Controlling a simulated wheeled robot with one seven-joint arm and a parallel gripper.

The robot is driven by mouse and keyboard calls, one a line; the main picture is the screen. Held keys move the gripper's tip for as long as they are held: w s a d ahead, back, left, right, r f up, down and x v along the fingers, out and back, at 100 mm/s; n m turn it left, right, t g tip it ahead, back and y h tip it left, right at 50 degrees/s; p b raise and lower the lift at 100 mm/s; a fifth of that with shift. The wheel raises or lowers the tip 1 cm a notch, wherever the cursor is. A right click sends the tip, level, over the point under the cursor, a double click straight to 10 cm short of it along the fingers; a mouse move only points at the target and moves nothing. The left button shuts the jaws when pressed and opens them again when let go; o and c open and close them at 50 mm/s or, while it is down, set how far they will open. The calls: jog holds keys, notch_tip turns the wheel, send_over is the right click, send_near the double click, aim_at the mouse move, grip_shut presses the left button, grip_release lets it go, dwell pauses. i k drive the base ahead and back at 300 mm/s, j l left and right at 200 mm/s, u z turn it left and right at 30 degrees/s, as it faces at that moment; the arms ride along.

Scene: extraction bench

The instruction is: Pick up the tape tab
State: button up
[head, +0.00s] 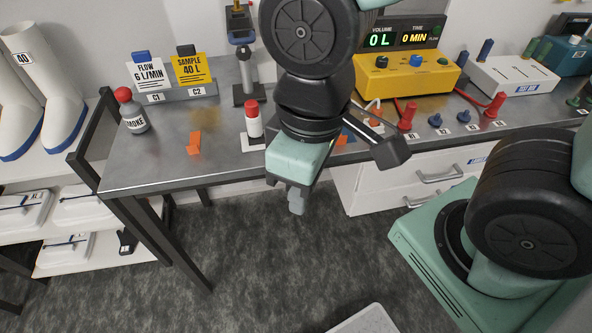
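A small orange piece (194,143), which looks like the tape tab, stands on the grey metal bench (165,170) at its left part, apart from other objects. A second small orange item (342,139) shows partly behind my arm, too small to identify. My gripper (297,203) points down in front of the bench's front edge, to the right of the orange piece and apart from it. Its fingers show as one grey block, so I cannot tell whether they are open or shut. I see nothing held in it.
A red-capped white bottle (254,122) stands between the orange piece and my arm. A smoke bottle (132,112) is at the left end, with yellow and white cards (191,70) behind. A yellow meter box (405,78) and red and blue plugs stand on the right.

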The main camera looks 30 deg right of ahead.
aim_at(194, 147)
jog(key=z, duration=1.9)
jog(key=u, duration=2.3)
jog(key=i+j, duration=0.25)
jog(key=j, duration=0.25)
jog(key=i+j+u, duration=0.1)
jog(key=i+j, duration=0.2)
jog(key=j, duration=0.15)
jog(key=i+j, duration=0.3)
jog(key=j, duration=0.2)
